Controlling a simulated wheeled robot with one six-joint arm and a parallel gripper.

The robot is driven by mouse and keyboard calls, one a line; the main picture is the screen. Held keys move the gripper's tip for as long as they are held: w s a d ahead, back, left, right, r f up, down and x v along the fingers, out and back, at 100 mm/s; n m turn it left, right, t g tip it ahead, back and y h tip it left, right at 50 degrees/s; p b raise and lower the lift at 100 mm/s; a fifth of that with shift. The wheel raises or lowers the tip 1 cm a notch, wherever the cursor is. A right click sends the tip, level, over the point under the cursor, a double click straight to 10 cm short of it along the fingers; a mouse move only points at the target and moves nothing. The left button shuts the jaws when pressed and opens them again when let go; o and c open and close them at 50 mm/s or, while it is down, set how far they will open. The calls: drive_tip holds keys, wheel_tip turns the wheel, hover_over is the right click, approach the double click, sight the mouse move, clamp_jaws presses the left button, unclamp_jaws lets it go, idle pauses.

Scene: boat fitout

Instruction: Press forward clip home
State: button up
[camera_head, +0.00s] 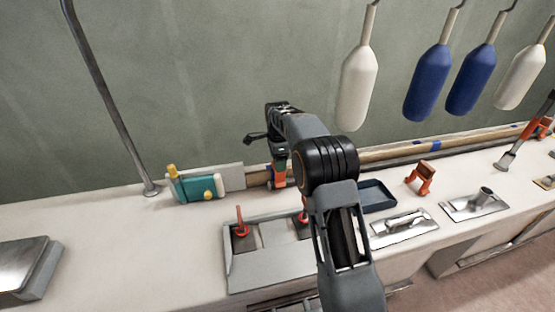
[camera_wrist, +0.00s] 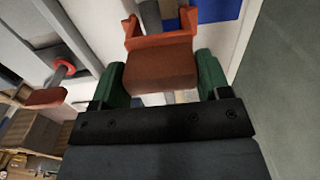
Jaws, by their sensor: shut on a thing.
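My gripper (camera_head: 278,160) is shut on an orange clip (camera_head: 279,179) at the left part of a long wooden pole (camera_head: 400,151) along the wall. In the wrist view, the green fingers of my gripper (camera_wrist: 158,78) pinch the clip's block (camera_wrist: 160,70), its two prongs pointing away from me. A bar and a blue band show beyond the prongs. Whether the clip is around the pole or only against it, I cannot tell. A second orange clip (camera_head: 421,178) stands loose on the bench. Another orange piece (camera_head: 537,128) is at the pole's right part.
A teal and yellow unit (camera_head: 196,187) stands left of the clip. A grey panel with red-handled switches (camera_head: 270,262), a dark blue tray (camera_head: 376,196) and metal deck fittings (camera_head: 402,228) lie in front. White and blue fenders (camera_head: 428,84) hang above the pole. The left bench is mostly clear.

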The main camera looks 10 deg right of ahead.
drive_tip(key=shift+s+f+b, duration=0.1)
drive_tip(key=shift+f+b, duration=0.2)
drive_tip(key=shift+f, duration=0.5)
idle(0.6)
drive_tip(key=o, duration=0.8)
drive_tip(key=shift+f, duration=0.1)
drive_tip(key=o, duration=0.4)
